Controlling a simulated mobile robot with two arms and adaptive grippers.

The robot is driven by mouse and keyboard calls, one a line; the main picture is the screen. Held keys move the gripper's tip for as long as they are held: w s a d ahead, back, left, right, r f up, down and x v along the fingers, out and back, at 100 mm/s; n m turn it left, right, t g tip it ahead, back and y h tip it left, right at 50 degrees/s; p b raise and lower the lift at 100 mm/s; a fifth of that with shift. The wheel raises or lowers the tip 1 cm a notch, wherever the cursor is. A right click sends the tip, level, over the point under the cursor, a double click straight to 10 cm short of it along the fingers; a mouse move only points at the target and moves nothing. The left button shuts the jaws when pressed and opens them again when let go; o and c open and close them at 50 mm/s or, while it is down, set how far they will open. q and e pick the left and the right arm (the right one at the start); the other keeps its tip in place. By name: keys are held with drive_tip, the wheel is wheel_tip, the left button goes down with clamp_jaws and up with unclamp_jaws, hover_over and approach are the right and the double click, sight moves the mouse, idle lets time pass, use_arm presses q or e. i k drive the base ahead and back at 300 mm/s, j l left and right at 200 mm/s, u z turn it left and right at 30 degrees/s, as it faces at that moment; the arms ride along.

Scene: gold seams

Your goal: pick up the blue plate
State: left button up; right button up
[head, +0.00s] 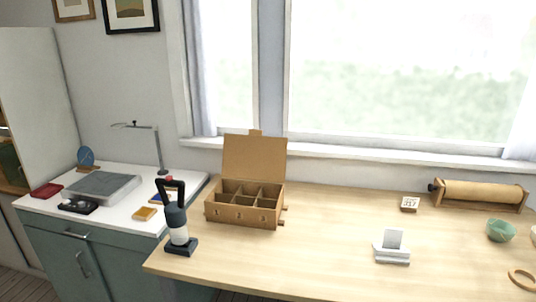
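A blue plate (86,157) stands upright on a small brown wooden stand (87,168) at the back left of the white-topped cabinet (130,225). The plate is small in the head view and appears turned partly edge-on. Neither of my grippers is in view.
A grey flat device (103,186), a red item (46,191) and a black item (77,207) lie near the plate.

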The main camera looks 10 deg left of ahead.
sight(85, 156)
drive_tip(key=i+j+z, duration=0.2)
drive_tip(key=j, duration=0.8)
drive_tip(key=i+j+z, duration=0.25)
drive_tip(key=j, duration=0.75)
drive_tip(key=j+z, duration=0.2)
drive_tip(key=j, duration=0.85)
